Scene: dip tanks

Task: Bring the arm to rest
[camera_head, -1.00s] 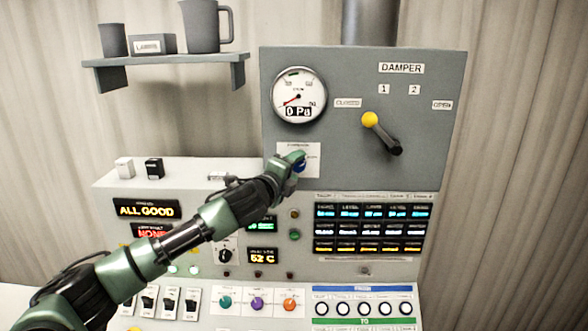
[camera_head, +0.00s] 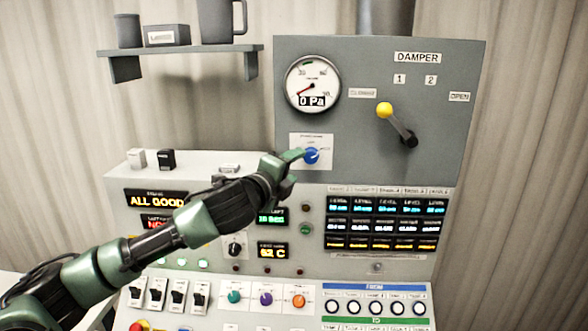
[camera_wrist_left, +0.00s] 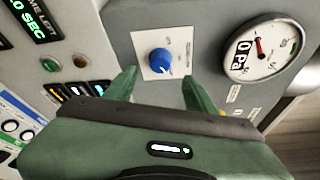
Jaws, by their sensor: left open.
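My left arm reaches in from the lower left in the head view. Its gripper (camera_head: 291,163) is at the left of a blue knob (camera_head: 312,156) on a white plate below the pressure gauge. In the left wrist view the two green fingers (camera_wrist_left: 158,92) are spread apart with nothing between them. The blue knob (camera_wrist_left: 161,61) is beyond the fingertips, apart from them. My right gripper does not show.
The grey damper panel (camera_head: 450,140) carries a gauge (camera_head: 312,84) reading 0 Pa and a yellow-tipped lever (camera_head: 385,110). A console with displays (camera_head: 388,218), switches (camera_head: 165,294) and small knobs is below. A shelf (camera_head: 180,54) with a mug (camera_head: 222,20) is upper left.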

